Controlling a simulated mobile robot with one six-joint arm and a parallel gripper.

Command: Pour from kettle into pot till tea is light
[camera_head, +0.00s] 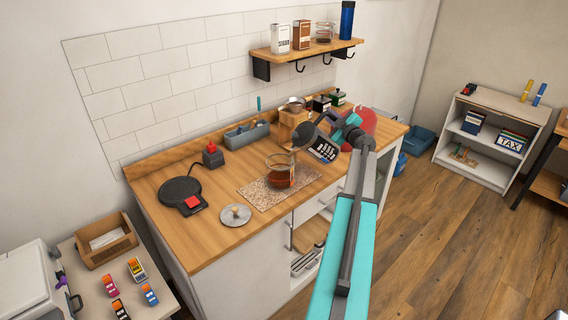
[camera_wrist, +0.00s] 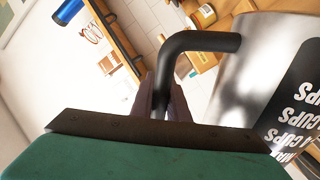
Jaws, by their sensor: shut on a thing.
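The kettle (camera_head: 314,142) is dark metal with a black label. It hangs tilted above the counter, its spout end toward the glass pot (camera_head: 270,163). The pot stands upright on a speckled mat and holds red-brown tea (camera_head: 279,179). I cannot make out a stream between them. My gripper (camera_head: 348,130) is to the right of the kettle, shut on its handle. In the wrist view the dark fingers (camera_wrist: 163,103) close around the black handle (camera_wrist: 203,41), with the silver kettle body (camera_wrist: 245,75) and its cup markings at the right.
A round metal lid (camera_head: 235,215) lies in front of the mat (camera_head: 257,196). A black heating base (camera_head: 181,190) is at the left. A grey tray (camera_head: 246,134), wooden box and red rounded object (camera_head: 364,123) line the back. A wall shelf (camera_head: 308,47) is above.

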